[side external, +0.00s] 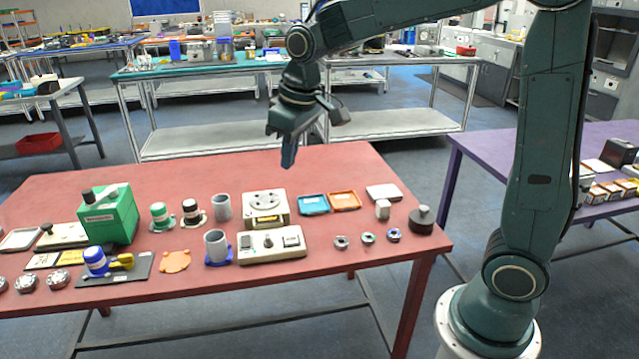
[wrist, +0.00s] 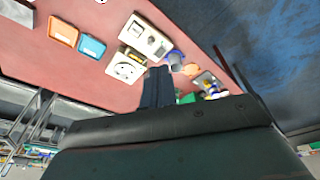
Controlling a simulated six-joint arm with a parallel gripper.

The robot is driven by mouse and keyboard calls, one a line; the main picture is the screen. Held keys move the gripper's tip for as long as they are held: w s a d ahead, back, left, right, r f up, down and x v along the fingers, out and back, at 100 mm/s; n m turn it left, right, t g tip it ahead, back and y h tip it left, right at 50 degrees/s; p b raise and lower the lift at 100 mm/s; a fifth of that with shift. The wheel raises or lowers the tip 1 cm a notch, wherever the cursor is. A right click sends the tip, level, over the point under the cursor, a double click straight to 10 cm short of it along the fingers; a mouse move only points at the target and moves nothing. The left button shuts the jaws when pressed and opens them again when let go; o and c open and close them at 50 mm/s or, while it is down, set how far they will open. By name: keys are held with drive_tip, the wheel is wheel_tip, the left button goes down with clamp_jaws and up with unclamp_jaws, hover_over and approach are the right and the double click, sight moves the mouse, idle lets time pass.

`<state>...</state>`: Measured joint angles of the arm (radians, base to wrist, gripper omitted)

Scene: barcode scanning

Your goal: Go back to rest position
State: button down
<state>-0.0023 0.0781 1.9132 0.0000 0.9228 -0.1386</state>
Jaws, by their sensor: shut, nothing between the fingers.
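My gripper (side external: 288,160) hangs above the back part of the red table (side external: 330,180) in the side view, pointing down. It is shut and empty. In the wrist view its shut fingers (wrist: 157,84) show at the middle, with table items beyond them. In the side view, the gripper is clear above the white device with a round dial (side external: 265,205) and the blue tray (side external: 314,204); it touches nothing.
A green box (side external: 108,214), grey cups (side external: 216,245), a white control box (side external: 272,244), an orange tray (side external: 345,200) and a black weight (side external: 421,220) stand on the red table. A purple table (side external: 480,165) is at right. The air around my gripper is free.

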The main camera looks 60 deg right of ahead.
drive_tip(key=s+r+m+t, duration=0.1)
drive_tip(key=s+t, duration=0.2)
drive_tip(key=s, duration=1.9)
drive_tip(key=shift+r+m, duration=0.3)
drive_tip(key=shift+r, duration=0.05)
